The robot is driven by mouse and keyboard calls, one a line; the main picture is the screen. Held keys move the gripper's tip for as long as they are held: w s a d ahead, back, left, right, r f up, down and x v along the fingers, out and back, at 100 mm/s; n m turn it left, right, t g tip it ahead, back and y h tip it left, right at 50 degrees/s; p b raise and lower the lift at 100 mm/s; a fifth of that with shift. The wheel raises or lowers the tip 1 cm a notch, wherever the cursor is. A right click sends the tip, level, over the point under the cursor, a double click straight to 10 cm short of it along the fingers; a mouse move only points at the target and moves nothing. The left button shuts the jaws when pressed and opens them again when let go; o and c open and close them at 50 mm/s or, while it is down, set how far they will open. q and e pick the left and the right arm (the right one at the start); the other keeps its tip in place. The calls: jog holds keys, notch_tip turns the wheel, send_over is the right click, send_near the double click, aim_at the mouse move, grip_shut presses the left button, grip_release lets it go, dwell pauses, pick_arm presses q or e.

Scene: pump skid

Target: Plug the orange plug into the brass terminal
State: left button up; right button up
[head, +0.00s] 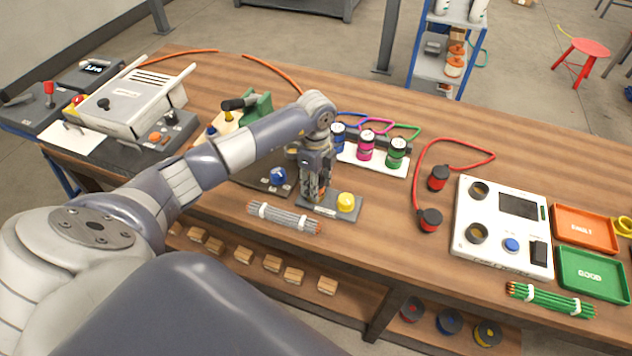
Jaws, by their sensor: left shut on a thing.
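My left gripper (314,192) points down at the middle of the bench, low over a small grey base plate (330,208) that carries a yellow knob (346,202). It is shut on the orange plug, which its fingers almost wholly hide. An orange cable (273,68) runs along the back of the bench and passes behind my left arm toward the gripper. My right gripper is not in view.
A bundle of grey rods (284,218) lies just left of the base plate. A blue knob (278,176) is behind it. A white tester (502,226) and trays are further right.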

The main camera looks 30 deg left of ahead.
pick_arm(q)
jog(key=o, duration=1.2)
jog(key=shift+o, duration=0.2)
notch_tip(320, 180, up, 12)
